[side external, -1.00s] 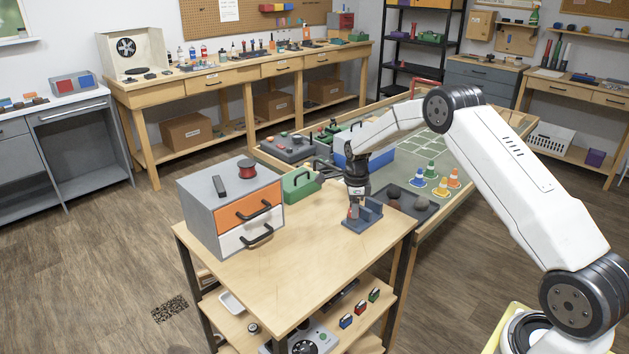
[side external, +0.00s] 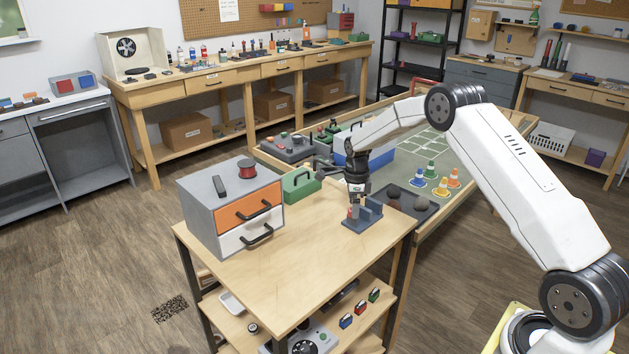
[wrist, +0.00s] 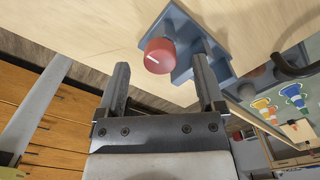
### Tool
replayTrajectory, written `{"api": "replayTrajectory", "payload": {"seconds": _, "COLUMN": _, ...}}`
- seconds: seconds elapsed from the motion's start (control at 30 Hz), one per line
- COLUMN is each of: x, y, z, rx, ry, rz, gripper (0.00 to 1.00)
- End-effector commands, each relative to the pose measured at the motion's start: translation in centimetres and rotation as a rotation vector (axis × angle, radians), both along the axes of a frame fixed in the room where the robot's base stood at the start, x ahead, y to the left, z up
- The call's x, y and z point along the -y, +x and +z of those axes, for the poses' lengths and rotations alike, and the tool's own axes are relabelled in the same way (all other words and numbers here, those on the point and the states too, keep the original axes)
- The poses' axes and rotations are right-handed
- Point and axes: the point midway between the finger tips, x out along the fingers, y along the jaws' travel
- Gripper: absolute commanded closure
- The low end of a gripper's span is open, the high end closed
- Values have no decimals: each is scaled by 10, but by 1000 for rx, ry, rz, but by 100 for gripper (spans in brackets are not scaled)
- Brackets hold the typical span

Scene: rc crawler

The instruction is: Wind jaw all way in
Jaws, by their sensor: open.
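The small blue-grey vise (side external: 371,217) stands near the right edge of the wooden bench top. It also shows in the wrist view (wrist: 182,22), with a round red knob (wrist: 158,56) bearing a white line on its near end. My gripper (wrist: 160,62) is open, and in the wrist view the knob appears in the gap between its two fingertips. Whether the fingers touch the knob cannot be told. In the side view my gripper (side external: 354,208) points down at the vise and partly hides the knob and jaw. The jaw's exact position is unclear.
A grey cabinet (side external: 203,213) with orange and white drawers stands left on the bench. A green toolbox (side external: 300,186) is behind the vise. A table with several cones (side external: 418,178) adjoins at the right. The front of the bench top is clear.

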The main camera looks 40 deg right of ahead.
Motion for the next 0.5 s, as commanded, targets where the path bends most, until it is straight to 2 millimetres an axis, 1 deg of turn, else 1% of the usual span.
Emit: {"api": "replayTrajectory", "payload": {"seconds": 0.5, "x": 0, "y": 0, "z": 30, "rx": 2, "ry": -1, "rz": 0, "gripper": 13}}
